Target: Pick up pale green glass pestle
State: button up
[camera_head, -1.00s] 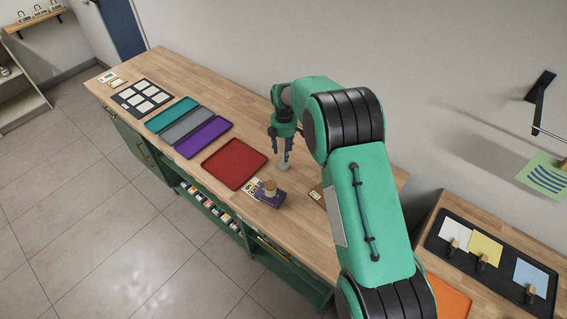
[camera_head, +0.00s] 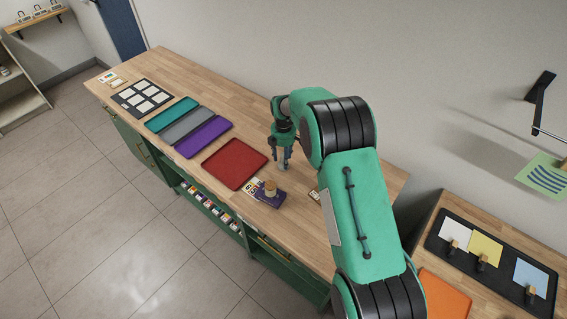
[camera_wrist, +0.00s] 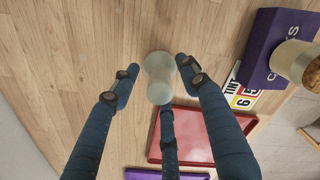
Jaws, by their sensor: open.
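The pale green glass pestle (camera_wrist: 159,78) stands on the wooden bench top, seen from above in the wrist view as a translucent, narrow-waisted shape. My gripper (camera_wrist: 155,84) is open, its dark blue fingers spread around the pestle. Gaps show between the pestle and the left and right fingertips. A third finger lies close below it in the picture; I cannot tell whether it touches. In the head view my gripper (camera_head: 283,160) is low over the bench, and its fingers mostly hide the pestle.
A red tray (camera_head: 235,163) lies left of the gripper, with purple (camera_head: 203,138), grey (camera_head: 186,126) and teal (camera_head: 171,114) trays beyond. A purple box (camera_head: 267,196) with a cork-topped jar (camera_head: 270,187) and number cards (camera_wrist: 241,94) stand nearby. Bare wood lies behind the gripper.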

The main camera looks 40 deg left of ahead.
grip_shut()
jog(key=shift+r, duration=0.15)
jog(key=shift+r, duration=4.9)
